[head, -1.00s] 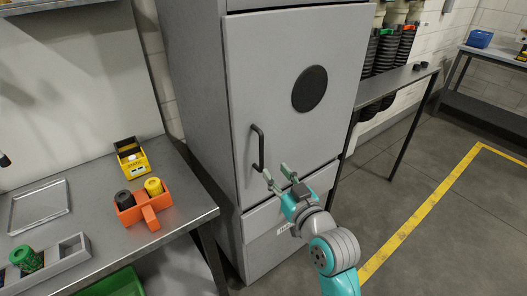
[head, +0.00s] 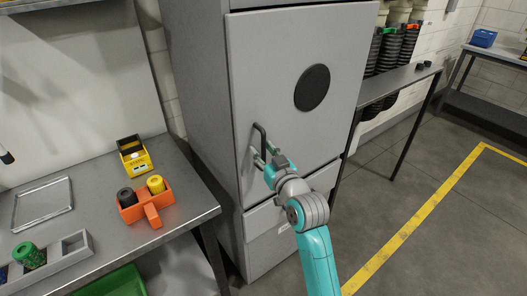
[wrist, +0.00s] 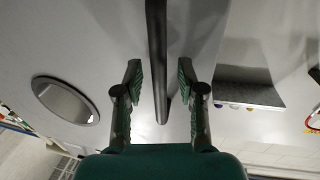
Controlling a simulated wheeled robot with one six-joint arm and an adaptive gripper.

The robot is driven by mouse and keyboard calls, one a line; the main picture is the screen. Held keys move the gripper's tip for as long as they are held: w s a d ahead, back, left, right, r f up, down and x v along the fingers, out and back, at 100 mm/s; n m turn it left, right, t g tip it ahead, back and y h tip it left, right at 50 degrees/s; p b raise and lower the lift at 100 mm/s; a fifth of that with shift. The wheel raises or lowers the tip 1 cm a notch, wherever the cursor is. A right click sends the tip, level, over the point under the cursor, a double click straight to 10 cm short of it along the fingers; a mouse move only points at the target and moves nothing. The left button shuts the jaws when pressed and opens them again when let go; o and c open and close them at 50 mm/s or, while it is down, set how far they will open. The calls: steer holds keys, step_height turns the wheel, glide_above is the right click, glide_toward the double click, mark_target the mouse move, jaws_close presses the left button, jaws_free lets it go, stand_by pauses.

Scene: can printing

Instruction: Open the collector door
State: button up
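The collector door (head: 285,85) is the large grey upper door of a tall grey cabinet, and it is closed. It has a round dark disc (head: 312,88) and a dark vertical bar handle (head: 262,140) at its left edge. My gripper (head: 262,156) is at the lower part of the handle. In the wrist view the handle (wrist: 157,60) runs between the two green-padded fingers of my gripper (wrist: 160,85), with a gap on each side. The gripper is open.
A metal table (head: 185,185) stands left of the cabinet with an orange holder (head: 152,219), a yellow box (head: 137,165) and a grey tray (head: 70,255). A shelf table (head: 405,80) is to the right. The floor at right is clear around a yellow line (head: 420,215).

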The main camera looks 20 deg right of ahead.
jaws_close()
steer(key=shift+s, duration=0.1)
